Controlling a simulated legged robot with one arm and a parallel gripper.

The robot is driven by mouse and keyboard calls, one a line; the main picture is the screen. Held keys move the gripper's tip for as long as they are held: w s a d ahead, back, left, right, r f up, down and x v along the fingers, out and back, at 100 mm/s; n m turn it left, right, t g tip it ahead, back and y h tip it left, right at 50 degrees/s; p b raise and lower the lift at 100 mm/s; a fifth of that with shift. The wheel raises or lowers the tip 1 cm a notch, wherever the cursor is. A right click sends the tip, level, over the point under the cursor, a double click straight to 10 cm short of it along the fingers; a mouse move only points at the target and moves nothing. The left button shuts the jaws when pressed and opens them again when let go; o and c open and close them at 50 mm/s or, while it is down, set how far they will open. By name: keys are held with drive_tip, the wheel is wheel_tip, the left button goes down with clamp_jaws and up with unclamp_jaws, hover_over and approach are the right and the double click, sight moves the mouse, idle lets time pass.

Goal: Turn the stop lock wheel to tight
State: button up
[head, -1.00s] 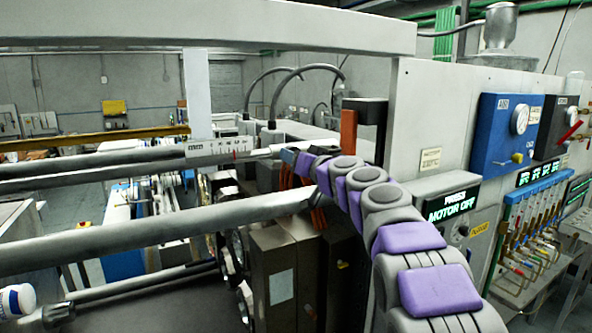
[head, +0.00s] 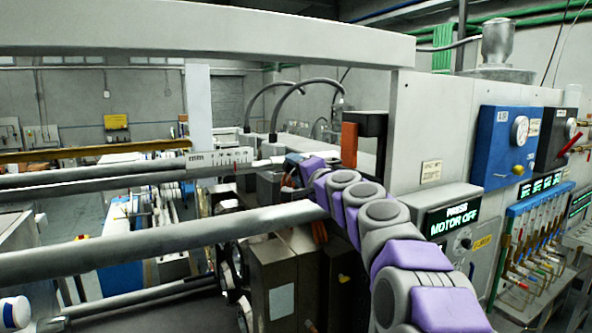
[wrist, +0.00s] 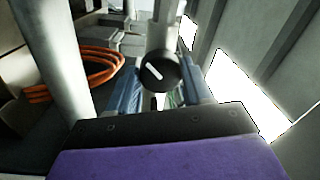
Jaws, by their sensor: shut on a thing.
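The stop lock wheel (wrist: 158,74) is a dark round knob with a white pointer line, seen in the wrist view below a pale upright post. The line slants from upper left to lower right. My gripper (wrist: 159,92) has its two blue fingers on either side of the wheel and is shut on it. In the head view my gripper (head: 292,160) is at the right end of the far rail, next to a white scale plate (head: 220,158). The wheel itself is hidden there behind my arm. No tight marking is readable.
A grey panel with a MOTOR OFF display (head: 455,222) stands close on the right. An orange block (head: 349,144) stands behind the arm. Orange cable coils (wrist: 85,75) lie left of the gripper.

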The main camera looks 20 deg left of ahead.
drive_tip(key=m+p, duration=0.1)
drive_tip(key=m, duration=0.3)
drive_tip(key=shift+a, duration=0.15)
drive_tip(key=m+p, duration=0.2)
drive_tip(key=m, duration=0.2)
drive_tip(key=shift+f+m+h, duration=0.1)
drive_tip(key=shift+m+h, duration=0.2)
drive_tip(key=shift+m, duration=0.1)
drive_tip(key=m+p, duration=0.2)
drive_tip(key=m, duration=0.2)
drive_tip(key=shift+f+p, duration=0.15)
drive_tip(key=shift+p, duration=0.15)
drive_tip(key=shift+f+m+p, duration=0.1)
drive_tip(key=shift+m+p, duration=0.6)
drive_tip(key=shift+m, duration=0.7)
